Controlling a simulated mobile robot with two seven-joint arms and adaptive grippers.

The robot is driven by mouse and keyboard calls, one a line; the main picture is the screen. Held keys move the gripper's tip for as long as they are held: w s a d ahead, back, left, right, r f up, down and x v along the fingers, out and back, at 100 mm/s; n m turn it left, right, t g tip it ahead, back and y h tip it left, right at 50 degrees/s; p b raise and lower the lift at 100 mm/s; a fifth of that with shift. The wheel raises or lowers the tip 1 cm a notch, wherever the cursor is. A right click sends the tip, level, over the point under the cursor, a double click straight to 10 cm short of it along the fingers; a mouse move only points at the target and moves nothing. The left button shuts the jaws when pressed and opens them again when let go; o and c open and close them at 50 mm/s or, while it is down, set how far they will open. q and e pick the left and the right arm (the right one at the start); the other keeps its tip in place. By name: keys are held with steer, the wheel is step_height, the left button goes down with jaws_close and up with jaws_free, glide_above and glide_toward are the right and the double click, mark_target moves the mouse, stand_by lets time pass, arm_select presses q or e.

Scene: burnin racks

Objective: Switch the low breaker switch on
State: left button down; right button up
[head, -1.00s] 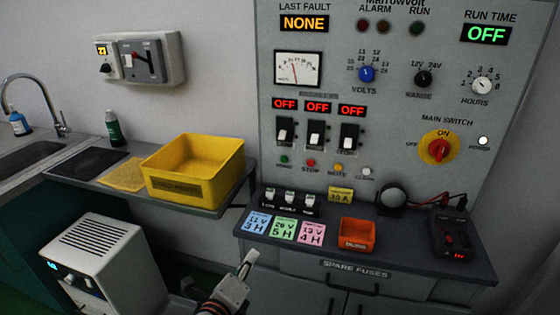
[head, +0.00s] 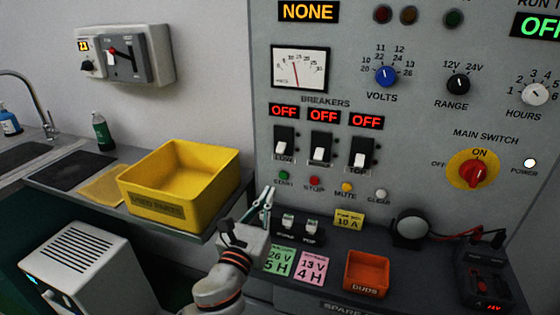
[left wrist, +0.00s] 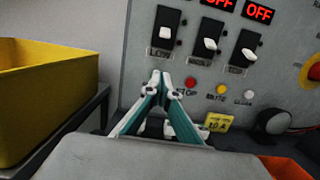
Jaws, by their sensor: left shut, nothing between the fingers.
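The low breaker switch (head: 284,146) is the leftmost of three black switches with white levers on the grey panel. The OFF display (head: 283,110) above it is lit red, and its lever points down and outward. In the left wrist view the low breaker switch (left wrist: 165,30) stands above the fingertips. My left gripper (head: 267,194) is shut and empty, below and slightly left of the switch, apart from it. Its closed teal fingers also show in the left wrist view (left wrist: 160,80). My right gripper is not in view.
Mid (head: 321,149) and top (head: 361,153) breaker switches sit to the right, with small buttons beneath. A yellow bin (head: 190,215) stands left of my gripper. The shelf holds coloured cards, an orange bin (head: 367,275) and a round black device (head: 411,230).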

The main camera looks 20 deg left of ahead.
mark_target(284, 162)
arm_select(q)
steer(key=w, duration=0.3)
steer(key=w+r, duration=0.1)
steer(key=w, duration=0.5)
steer(key=shift+w+d+r, duration=0.15)
steer(key=shift+w+r, duration=0.1)
steer(key=shift+w, duration=0.15)
steer(key=r, duration=0.1)
steer(key=s+r+p, duration=0.1)
steer(key=r+p, duration=0.1)
steer(key=shift+s+r, duration=0.2)
steer(key=shift+s, duration=0.2)
